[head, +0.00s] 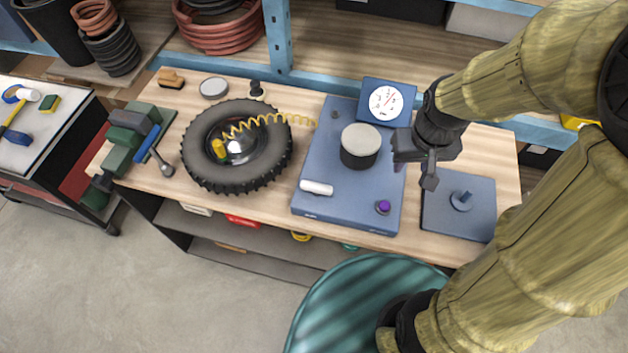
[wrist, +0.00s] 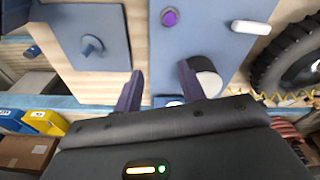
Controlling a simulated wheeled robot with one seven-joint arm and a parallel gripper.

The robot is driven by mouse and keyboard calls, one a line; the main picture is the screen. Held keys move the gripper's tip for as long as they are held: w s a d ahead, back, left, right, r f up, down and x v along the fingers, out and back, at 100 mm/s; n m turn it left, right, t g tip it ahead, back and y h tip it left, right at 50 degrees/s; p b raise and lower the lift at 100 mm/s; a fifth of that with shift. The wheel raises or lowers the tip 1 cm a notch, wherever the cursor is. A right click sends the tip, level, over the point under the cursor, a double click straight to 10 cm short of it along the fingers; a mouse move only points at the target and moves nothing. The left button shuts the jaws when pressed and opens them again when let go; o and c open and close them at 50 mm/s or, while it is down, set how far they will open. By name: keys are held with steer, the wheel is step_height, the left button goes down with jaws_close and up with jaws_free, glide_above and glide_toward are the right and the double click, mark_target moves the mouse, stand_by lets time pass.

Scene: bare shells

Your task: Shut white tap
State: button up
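The white tap (head: 316,187) appears as a short white bar handle near the front left of a blue panel on the workbench. It lies roughly left to right. It also shows at the upper right of the wrist view (wrist: 250,27). My gripper (head: 429,180) is above the right part of the bench, right of the panel's large round drum, well apart from the tap. In the wrist view its two dark fingers (wrist: 160,88) are spread with nothing between them.
The blue panel (head: 334,158) also bears a white-topped drum (head: 360,146), a purple knob (head: 383,207) and a dial gauge (head: 386,102). A smaller blue plate with a post (head: 461,200) is at right. A tyre (head: 270,170) with a yellow coiled hose lies left.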

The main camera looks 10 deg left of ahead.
steer(key=w+a+n+g+h, duration=0.1)
steer(key=w+a+n+g, duration=0.15)
steer(key=a+n, duration=0.7)
step_height(320, 180, up, 2)
steer(key=n+h+b, duration=0.2)
steer(key=n+h, duration=0.2)
steer(key=n, duration=0.2)
glide_above(316, 185)
steer(key=a, duration=0.7)
steer(key=shift+w+a+r+m, duration=0.1)
steer(key=shift+w+r+m, duration=0.1)
steer(key=shift+w+m, duration=0.1)
steer(key=shift+s+f, duration=0.1)
steer(key=shift+s, duration=0.05)
steer(key=p+x, duration=0.1)
steer(key=x, duration=0.4)
steer(key=p+x, duration=0.1)
steer(key=x, duration=0.5)
steer(key=p+x, duration=0.1)
steer(key=x, duration=0.5)
steer(key=shift+w+a+f, duration=0.25)
steer(key=shift+w, duration=0.1)
steer(key=shift+y, duration=0.3)
jaws_close()
